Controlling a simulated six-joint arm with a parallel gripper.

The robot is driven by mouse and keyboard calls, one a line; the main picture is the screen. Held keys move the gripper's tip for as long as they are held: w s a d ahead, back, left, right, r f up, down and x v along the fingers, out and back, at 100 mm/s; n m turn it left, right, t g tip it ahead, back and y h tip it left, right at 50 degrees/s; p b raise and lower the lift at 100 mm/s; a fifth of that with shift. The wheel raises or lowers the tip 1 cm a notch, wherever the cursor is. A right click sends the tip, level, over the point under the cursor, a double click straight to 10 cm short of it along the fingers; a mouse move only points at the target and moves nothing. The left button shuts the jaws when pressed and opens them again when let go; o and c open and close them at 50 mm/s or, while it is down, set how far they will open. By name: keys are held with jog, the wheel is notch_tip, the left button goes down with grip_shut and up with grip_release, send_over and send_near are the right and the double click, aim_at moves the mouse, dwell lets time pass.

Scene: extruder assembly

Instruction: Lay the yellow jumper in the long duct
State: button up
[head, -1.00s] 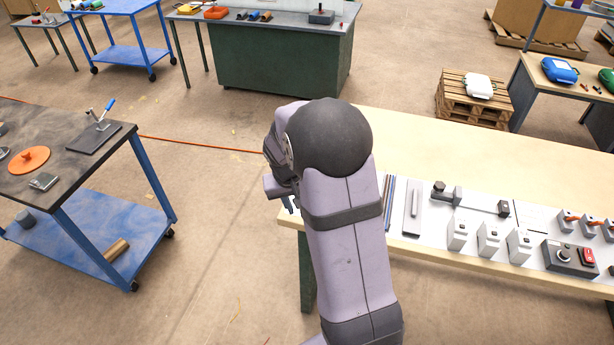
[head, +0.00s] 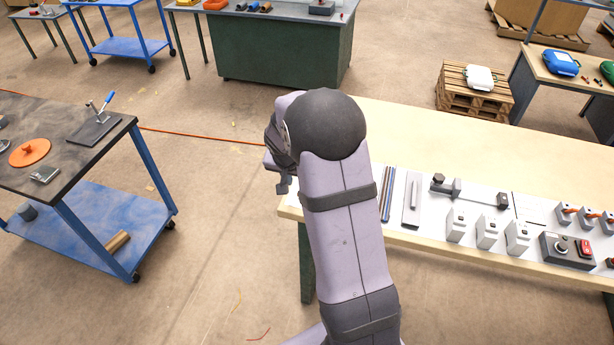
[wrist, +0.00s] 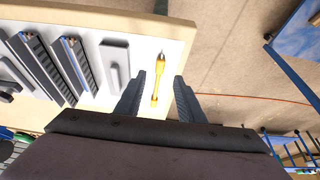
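The yellow jumper (wrist: 159,70), a thin rod with a dark pointed end, shows in the wrist view against the white panel (wrist: 177,36). My gripper (wrist: 158,78) is open. Its two dark fingers appear on either side of the jumper, with gaps and no visible contact. Two dark slotted ducts (wrist: 41,62) (wrist: 76,65) lie side by side to the left in the wrist view; I cannot tell which is the long one. In the head view my gripper (head: 281,183) is at the table's left end, and my arm hides the jumper.
A grey block (wrist: 113,66) with a raised bar lies between the ducts and the jumper. White modules (head: 488,232) and a control box with a red switch (head: 567,250) stand further right on the table. The table's back half (head: 450,145) is clear.

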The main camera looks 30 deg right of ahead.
jog(key=shift+d, duration=0.1)
jog(key=p+x, duration=0.2)
jog(key=x, duration=0.1)
jog(key=shift+w+d, duration=0.3)
jog(key=shift+x, duration=0.9)
grip_shut()
